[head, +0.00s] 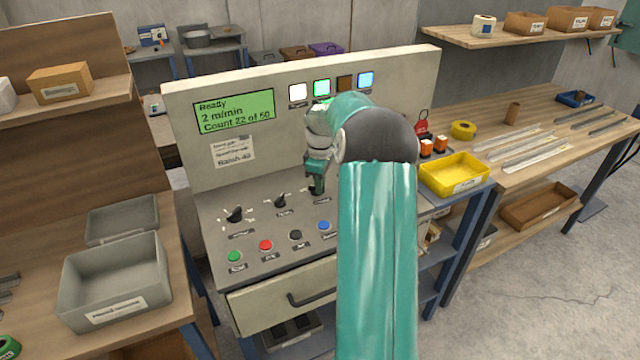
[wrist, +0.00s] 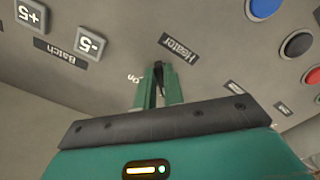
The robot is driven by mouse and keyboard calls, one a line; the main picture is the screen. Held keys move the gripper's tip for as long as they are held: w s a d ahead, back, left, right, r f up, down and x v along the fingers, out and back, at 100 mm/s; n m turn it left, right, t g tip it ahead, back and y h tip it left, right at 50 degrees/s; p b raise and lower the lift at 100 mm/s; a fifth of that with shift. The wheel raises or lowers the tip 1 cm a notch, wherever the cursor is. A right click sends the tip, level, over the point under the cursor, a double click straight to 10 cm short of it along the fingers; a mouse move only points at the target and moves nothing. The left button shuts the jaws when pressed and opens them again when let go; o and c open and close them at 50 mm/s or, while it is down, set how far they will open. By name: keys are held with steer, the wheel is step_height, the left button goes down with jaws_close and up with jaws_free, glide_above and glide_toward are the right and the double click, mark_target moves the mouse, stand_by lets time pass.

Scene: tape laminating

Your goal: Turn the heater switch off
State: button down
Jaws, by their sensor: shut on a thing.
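The control panel (head: 270,240) has a row of black rotary switches on its sloping face. My gripper (head: 316,188) points down at the right end of that row in the head view. In the wrist view my gripper (wrist: 158,85) is shut on the heater switch (wrist: 158,70), a small dark knob mostly hidden between the green fingers. The "Heater" label (wrist: 179,48) is just beside it, upside down. An "On" mark (wrist: 134,78) shows at the left of the fingers. I cannot tell exactly which way the switch points.
Two other black switches (head: 236,214) (head: 280,201) are left of my gripper. Coloured push buttons, including a red one (head: 265,245), line the front of the panel. A green display (head: 234,111) reads "Ready". A yellow bin (head: 455,175) stands at the right.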

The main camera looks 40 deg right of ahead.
steer(key=shift+w+r, duration=0.1)
steer(key=shift+r, duration=0.05)
steer(key=c, duration=1.5)
jaws_free()
step_height(320, 180, up, 14)
steer(key=shift+a, duration=0.1)
steer(key=s+a+r+m+t, duration=0.1)
steer(key=s+a+r, duration=0.15)
steer(key=a, duration=0.45)
steer(key=s+a+r+h, duration=0.1)
steer(key=s+a+r, duration=0.15)
steer(key=a, duration=0.55)
steer(key=s+a+r+m+t, duration=0.1)
steer(key=s+a+r, duration=0.15)
steer(key=a, duration=0.45)
steer(key=s+a+f+m+t, duration=0.1)
steer(key=s+a+f+m, duration=0.1)
steer(key=s+a, duration=0.5)
steer(key=s+a+f+m+t+y, duration=0.1)
steer(key=s+a+f+t, duration=0.1)
steer(key=s+a, duration=0.6)
steer(key=shift+s+f+m+t, duration=0.3)
steer(key=shift+s+f+m, duration=0.15)
steer(key=shift+s, duration=0.5)
